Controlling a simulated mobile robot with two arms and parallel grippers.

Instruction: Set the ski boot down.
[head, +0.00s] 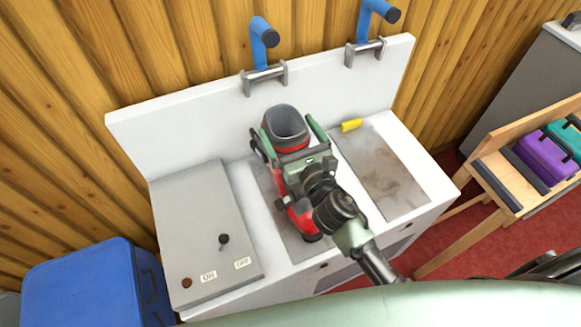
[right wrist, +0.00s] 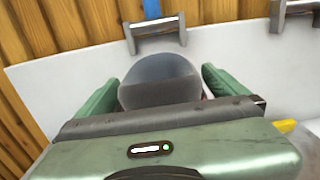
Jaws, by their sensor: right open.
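The ski boot (head: 285,122) is red with a dark grey cuff. It stands upright over the middle grey plate (head: 270,188) of the white bench, its toe toward me. Its sole seems to rest on the plate, but my arm hides most of the contact. My right gripper (head: 289,132) is open, with one green finger on each side of the cuff. In the right wrist view the cuff (right wrist: 160,82) sits between the fingers, and small gaps seem to show beside it. My left gripper is not in view.
A grey box with switch labels (head: 205,225) is on the bench's left. A yellow piece (head: 351,125) lies behind the right plate (head: 385,175). Two blue-handled clamps (head: 264,75) stand on the back panel. A blue bin (head: 85,285) is at left, a wooden rack (head: 500,185) at right.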

